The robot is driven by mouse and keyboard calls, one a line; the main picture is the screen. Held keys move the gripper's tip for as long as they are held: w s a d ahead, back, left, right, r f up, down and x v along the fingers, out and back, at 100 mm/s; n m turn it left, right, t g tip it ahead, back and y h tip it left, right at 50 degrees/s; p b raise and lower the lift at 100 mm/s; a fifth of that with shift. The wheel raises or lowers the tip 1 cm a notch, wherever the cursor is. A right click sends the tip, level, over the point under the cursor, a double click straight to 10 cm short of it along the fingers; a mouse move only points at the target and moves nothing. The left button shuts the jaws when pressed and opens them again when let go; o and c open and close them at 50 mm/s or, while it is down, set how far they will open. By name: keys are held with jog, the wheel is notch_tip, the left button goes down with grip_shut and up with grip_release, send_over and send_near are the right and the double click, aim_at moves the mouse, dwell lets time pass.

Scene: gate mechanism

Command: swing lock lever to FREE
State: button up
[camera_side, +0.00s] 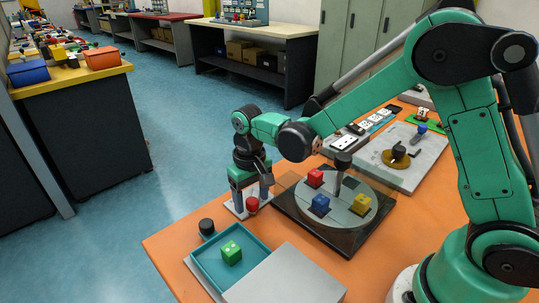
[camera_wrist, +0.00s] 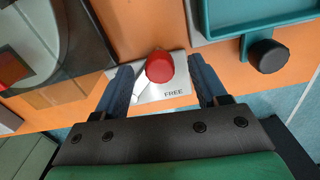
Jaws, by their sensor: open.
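The lock lever has a round red knob (camera_wrist: 160,67) and sits on a white plate (camera_wrist: 178,88) marked FREE. A pale bar runs from the knob toward the lower left of the wrist view, to the left of the word FREE. In the side view, the red knob (camera_side: 252,204) shows at the table's left edge, on the white plate (camera_side: 232,209). My gripper (camera_wrist: 160,70) is open, with one blue finger on each side of the knob. It points down over the plate in the side view (camera_side: 252,196). Finger contact with the knob cannot be told.
A round grey turntable (camera_side: 341,215) with red, blue and yellow cubes stands right of the lever. A grey panel (camera_side: 285,280) lies next to the tray.

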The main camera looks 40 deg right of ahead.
jog(key=shift+f, duration=0.4)
grip_shut()
dwell(1.2)
